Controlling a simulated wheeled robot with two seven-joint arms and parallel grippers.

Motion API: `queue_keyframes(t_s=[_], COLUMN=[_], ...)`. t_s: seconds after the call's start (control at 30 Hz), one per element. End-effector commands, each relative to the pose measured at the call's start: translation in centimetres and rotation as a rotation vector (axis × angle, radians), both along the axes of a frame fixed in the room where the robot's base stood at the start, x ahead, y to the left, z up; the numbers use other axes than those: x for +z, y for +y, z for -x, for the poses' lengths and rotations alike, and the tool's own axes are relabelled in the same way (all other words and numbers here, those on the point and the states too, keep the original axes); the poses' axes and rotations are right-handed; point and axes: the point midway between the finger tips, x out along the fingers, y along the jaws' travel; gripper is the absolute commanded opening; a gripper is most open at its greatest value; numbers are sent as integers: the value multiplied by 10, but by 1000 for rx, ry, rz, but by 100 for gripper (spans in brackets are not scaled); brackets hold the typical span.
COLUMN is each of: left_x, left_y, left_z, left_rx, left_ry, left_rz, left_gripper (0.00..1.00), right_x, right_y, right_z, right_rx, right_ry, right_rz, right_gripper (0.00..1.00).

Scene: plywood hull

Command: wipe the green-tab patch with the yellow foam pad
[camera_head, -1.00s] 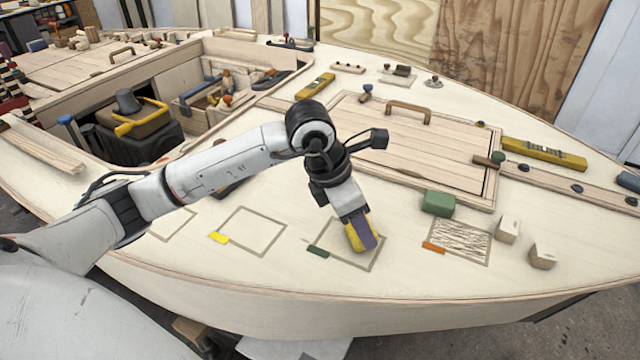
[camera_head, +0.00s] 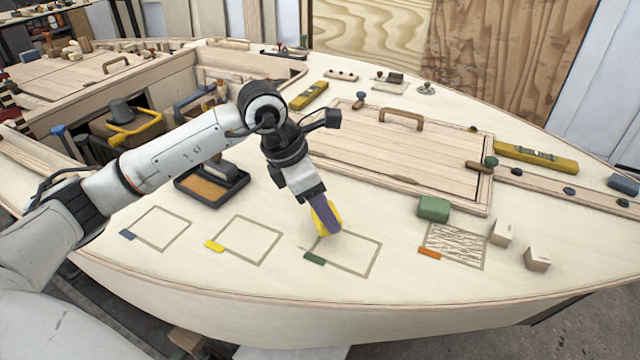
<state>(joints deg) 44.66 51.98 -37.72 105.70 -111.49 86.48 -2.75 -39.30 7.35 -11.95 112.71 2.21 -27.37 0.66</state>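The green-tab patch (camera_head: 350,258) is a brown-outlined square on the pale deck, with a dark green tab (camera_head: 315,259) at its near left corner. Its inside looks plain. The pad is tilted at the patch's far left corner and hides that corner. I cannot tell whether it touches the deck. My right gripper is not in view.
Blue-tab (camera_head: 127,235) and yellow-tab (camera_head: 214,246) patches lie to the left; a scribbled orange-tab patch (camera_head: 455,245) lies right. A green block (camera_head: 433,208) and two pale blocks (camera_head: 502,233) stand nearby.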

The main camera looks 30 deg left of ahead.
Motion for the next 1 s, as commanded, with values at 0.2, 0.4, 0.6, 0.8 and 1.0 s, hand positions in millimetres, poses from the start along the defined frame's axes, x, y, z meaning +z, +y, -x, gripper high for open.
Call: queue_keyframes(t_s=[0.2, 0.4, 0.6, 0.8, 1.0], left_x=[24, 42, 52, 51, 51], left_y=[2, 3, 4, 4, 4], left_z=[1, 1, 2, 2, 2], left_rx=[4, 7, 9, 9, 9], left_ry=[-2, -2, -2, -1, -1], left_rz=[-1, 0, 1, 0, 0], left_gripper=[33, 33, 33, 33, 33], right_x=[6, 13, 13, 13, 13], right_y=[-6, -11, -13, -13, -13], right_z=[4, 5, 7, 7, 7], right_rx=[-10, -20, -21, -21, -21], right_ry=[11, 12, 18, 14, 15], right_rz=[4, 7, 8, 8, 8], right_gripper=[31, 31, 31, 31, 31])
